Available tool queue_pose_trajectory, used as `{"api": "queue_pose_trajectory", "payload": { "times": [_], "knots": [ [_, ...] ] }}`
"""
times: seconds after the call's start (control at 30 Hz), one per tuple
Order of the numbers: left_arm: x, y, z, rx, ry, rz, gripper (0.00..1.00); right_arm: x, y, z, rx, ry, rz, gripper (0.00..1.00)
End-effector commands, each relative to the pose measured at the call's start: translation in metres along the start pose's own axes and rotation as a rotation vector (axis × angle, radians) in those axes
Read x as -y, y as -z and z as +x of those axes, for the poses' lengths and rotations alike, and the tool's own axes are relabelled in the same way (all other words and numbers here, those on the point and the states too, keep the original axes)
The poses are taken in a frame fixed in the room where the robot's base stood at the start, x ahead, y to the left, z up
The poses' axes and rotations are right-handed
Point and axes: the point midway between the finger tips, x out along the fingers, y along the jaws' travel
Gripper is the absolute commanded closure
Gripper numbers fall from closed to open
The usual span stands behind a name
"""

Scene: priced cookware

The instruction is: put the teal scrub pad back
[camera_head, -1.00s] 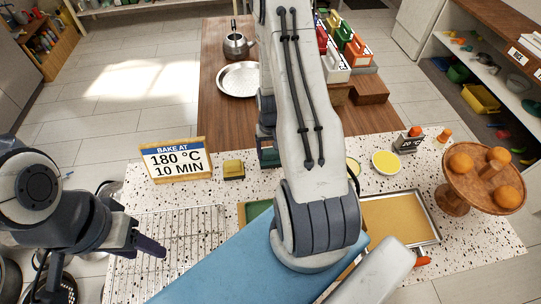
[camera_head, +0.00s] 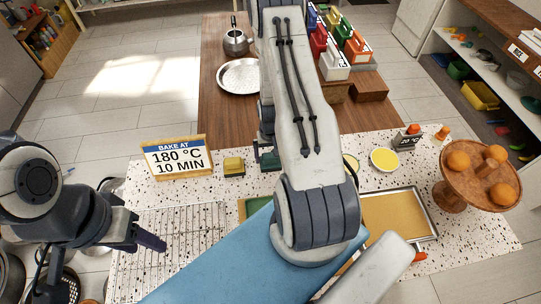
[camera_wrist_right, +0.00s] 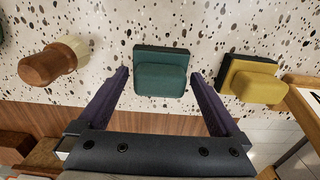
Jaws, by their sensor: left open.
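The teal scrub pad (camera_wrist_right: 162,80) sits on a dark base on the speckled counter in the right wrist view. My right gripper (camera_wrist_right: 160,74) is open, with its purple fingertips on either side of the pad and small gaps showing. In the head view the pad (camera_head: 268,160) is a small teal patch, partly covered by my right arm, which hides most of that gripper. A yellow pad (camera_wrist_right: 254,84) on a similar dark base is beside it, also seen in the head view (camera_head: 233,166). My left gripper (camera_head: 148,240) is open and empty near the wire rack.
A wire rack (camera_head: 185,235) and a bake sign (camera_head: 178,158) are on the counter's left. A wooden-capped object (camera_wrist_right: 52,62) is left of the teal pad in the wrist view. A tray (camera_head: 398,215) and fruit stand (camera_head: 452,190) are on the right.

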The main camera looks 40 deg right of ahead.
Motion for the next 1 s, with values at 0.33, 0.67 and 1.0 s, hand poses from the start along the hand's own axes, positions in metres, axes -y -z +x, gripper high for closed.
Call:
{"api": "queue_pose_trajectory", "payload": {
  "times": [0.33,0.67,1.0],
  "knots": [
    [0.001,0.0,0.007,0.0,0.0,0.0,0.5,0.0,0.002,-0.021,-0.005,0.0,0.0,0.0],
    [0.002,-0.002,0.026,0.0,0.0,-0.003,0.5,0.0,0.002,-0.079,-0.007,0.0,0.0,0.0],
    [0.003,-0.002,0.035,0.0,0.0,-0.005,0.5,0.0,0.0,-0.119,-0.001,0.0,0.0,0.0]
  ]
}}
